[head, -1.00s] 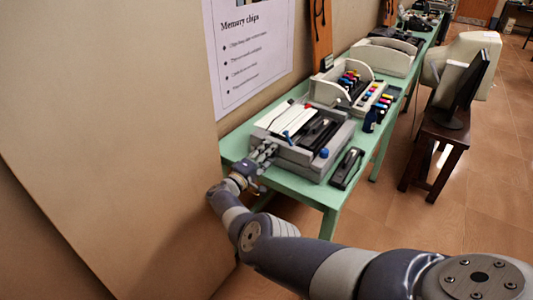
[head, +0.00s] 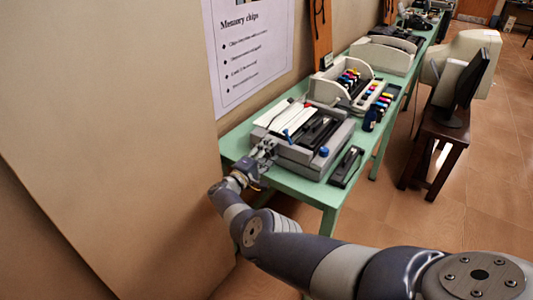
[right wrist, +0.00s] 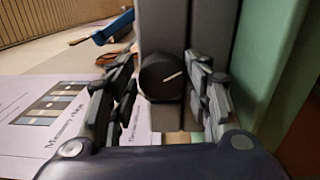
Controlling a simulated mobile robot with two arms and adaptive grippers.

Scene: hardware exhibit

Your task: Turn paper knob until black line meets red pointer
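A grey printer (head: 313,164) stands on the green table, with a blue lever (head: 287,136) and a blue cap (head: 324,152) on it. My right gripper (head: 264,150) is at the printer's left side in the head view. In the right wrist view a round black knob (right wrist: 161,77) with one pale line, slanting up to the right, sits on the printer's grey side. The fingers of the right gripper (right wrist: 157,62) stand apart on either side of the knob, with gaps visible. I cannot make out a red pointer or a black line. The left gripper is out of view.
A black stapler-like device (head: 346,167) lies beside the printer on the green table (head: 308,187). Ink bottles and a beige rack stand farther back. A large beige panel (head: 110,130) is close to the arm on the left. A printed sheet (right wrist: 45,115) shows in the right wrist view.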

